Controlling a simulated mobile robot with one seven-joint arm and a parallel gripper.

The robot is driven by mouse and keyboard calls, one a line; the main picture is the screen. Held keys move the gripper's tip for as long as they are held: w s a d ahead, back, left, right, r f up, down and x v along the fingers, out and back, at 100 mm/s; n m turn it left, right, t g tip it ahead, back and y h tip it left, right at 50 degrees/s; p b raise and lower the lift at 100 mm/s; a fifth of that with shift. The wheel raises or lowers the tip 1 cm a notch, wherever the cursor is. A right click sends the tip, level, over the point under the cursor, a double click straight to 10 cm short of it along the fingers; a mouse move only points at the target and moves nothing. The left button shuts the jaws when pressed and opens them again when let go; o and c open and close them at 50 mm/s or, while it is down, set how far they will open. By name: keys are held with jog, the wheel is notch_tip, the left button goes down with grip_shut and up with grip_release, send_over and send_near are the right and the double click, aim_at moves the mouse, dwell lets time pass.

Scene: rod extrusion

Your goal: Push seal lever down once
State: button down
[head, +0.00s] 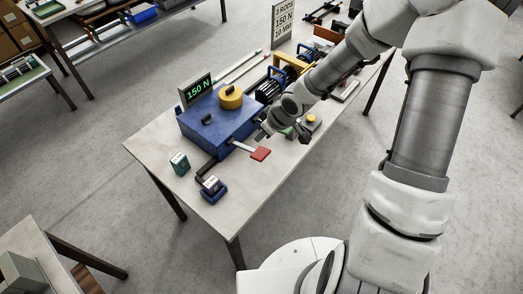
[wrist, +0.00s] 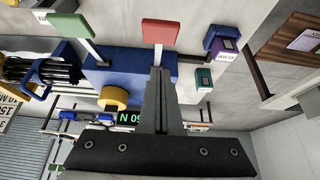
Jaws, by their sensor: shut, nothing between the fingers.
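A blue machine box (head: 218,125) stands on the table with a lever ending in a red paddle (head: 260,154) at its front. In the wrist view the red paddle (wrist: 160,32) is just beyond the fingertips. A second lever with a green paddle (wrist: 69,26) is to its left there. In the head view my arm largely hides the green one. I cannot read which is the seal lever. My gripper (head: 263,132) is shut and empty, close to the red lever; its fingers (wrist: 158,72) overlap the lever's shaft in the wrist view. Contact is not clear.
A small green box (head: 180,163) and a purple block in a blue holder (head: 213,189) stand at the near table end. The front left tabletop (head: 150,142) is clear.

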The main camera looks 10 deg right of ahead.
jog(key=b, duration=0.1)
send_over(258, 152)
jog(key=s, duration=0.1)
jog(key=f, duration=0.4)
jog(key=shift+d+f, duration=0.25)
jog(key=shift+f, duration=0.15)
jog(key=shift+s+d+f+b, duration=0.2)
jog(key=shift+f+b, duration=0.1)
jog(key=shift+f, duration=0.35)
jog(key=shift+d+f, duration=0.15)
jog(key=shift+f, duration=0.15)
